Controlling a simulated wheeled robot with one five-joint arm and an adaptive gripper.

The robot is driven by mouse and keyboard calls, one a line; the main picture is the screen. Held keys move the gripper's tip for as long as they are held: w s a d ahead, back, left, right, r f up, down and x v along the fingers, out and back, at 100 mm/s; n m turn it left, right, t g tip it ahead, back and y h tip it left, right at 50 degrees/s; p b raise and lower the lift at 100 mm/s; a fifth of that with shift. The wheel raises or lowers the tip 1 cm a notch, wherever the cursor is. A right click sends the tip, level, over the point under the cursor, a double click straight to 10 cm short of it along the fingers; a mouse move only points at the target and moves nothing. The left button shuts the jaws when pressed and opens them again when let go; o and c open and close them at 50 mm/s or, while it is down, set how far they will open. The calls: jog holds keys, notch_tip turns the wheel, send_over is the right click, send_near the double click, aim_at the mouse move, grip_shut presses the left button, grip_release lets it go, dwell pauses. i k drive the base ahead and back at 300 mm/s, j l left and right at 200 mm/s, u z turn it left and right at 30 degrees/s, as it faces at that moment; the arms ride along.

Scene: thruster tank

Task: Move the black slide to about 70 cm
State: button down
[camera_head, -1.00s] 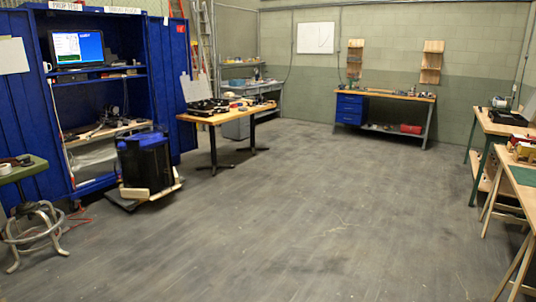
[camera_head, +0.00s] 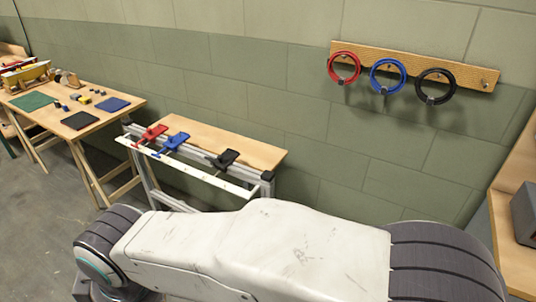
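The black slide (camera_head: 226,158) sits on a rail at the front of a small wooden-topped bench, towards its right end. A red slide (camera_head: 152,133) and a blue slide (camera_head: 175,142) sit on the same rail to its left. A long pale strip (camera_head: 190,170) with small marks runs in front of them; its numbers are too small to read. My arm crosses the lower part of the view, in front of the bench. My gripper is not in view.
A wooden table (camera_head: 135,103) with a green mat (camera_head: 32,101), dark pads and small parts stands at left. A wooden rack (camera_head: 410,66) on the wall holds red, blue and black rings. Another wooden surface (camera_head: 515,240) is at right. Floor (camera_head: 30,220) is free at lower left.

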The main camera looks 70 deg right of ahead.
aim_at(223, 160)
jog(key=l+z, duration=0.15)
jog(key=z, duration=1.65)
jog(key=k+l, duration=0.05)
